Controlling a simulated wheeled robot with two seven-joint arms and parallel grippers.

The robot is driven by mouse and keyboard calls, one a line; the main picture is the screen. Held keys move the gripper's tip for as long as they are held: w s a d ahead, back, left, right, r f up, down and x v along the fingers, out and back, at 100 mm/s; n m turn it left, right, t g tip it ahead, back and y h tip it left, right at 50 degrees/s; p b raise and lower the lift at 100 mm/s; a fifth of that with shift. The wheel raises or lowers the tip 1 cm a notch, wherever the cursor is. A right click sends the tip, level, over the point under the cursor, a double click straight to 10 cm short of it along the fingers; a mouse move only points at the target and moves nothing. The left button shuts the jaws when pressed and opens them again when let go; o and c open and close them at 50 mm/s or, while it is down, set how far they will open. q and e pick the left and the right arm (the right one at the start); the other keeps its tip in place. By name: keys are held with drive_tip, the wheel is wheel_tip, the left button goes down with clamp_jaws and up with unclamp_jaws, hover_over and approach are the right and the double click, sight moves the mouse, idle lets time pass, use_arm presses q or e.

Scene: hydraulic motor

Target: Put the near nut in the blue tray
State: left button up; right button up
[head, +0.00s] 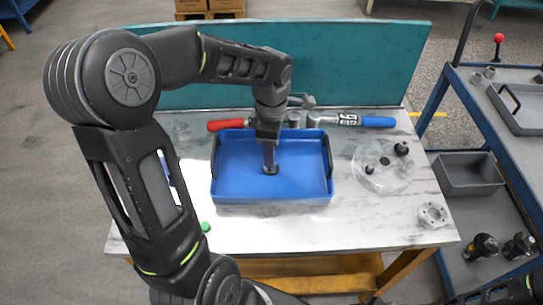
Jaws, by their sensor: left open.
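The blue tray (230,185) sits in the middle of the workbench. My left gripper (270,168) reaches down into it from above, and its jaws are open near the tray floor. A small dark round piece (271,171) shows at the fingertips, at or just above the tray floor. It looks like a nut, but the fingers partly cover it. A clear round plate (383,180) lies right of the tray, with a dark knob-like part (401,148) and a smaller dark piece (369,169) on it. My right gripper is not in view.
A red-handled tool (225,125) and a blue-handled wrench (378,122) lie behind the tray. A metal flange (433,214) is at the bench's right front. A side cart (480,215) with a grey bin (468,174) stands at right. The bench front is mostly clear.

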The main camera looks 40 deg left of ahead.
use_arm(q)
wheel_tip(320, 180, up, 8)
